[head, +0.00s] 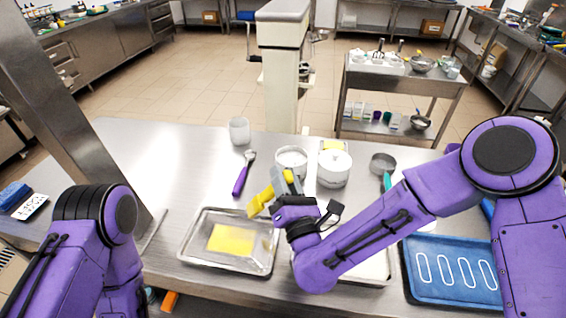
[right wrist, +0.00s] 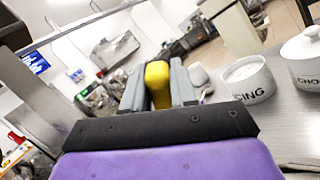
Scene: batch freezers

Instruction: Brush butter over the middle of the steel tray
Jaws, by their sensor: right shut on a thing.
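The steel tray (head: 187,250) lies on the steel table in front of me, with a yellow butter-coloured patch (head: 231,239) in its middle. My right gripper (head: 279,186) is shut on a yellow brush (head: 259,201) above the tray's far right corner. The brush tilts down to the left, and its tip appears to be above the tray, apart from the yellow patch. In the right wrist view the yellow brush handle (right wrist: 157,80) sits between the two grey fingers; its working end is hidden. My left arm shows at the left, but its gripper is not in view.
An icing bowl (head: 292,164), a lidded white pot (head: 334,172) and a purple-handled scoop (head: 240,181) stand or lie behind the tray. A white cup (head: 239,131) is further back. A blue tray (head: 430,291) lies at right. A steel post rises at left.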

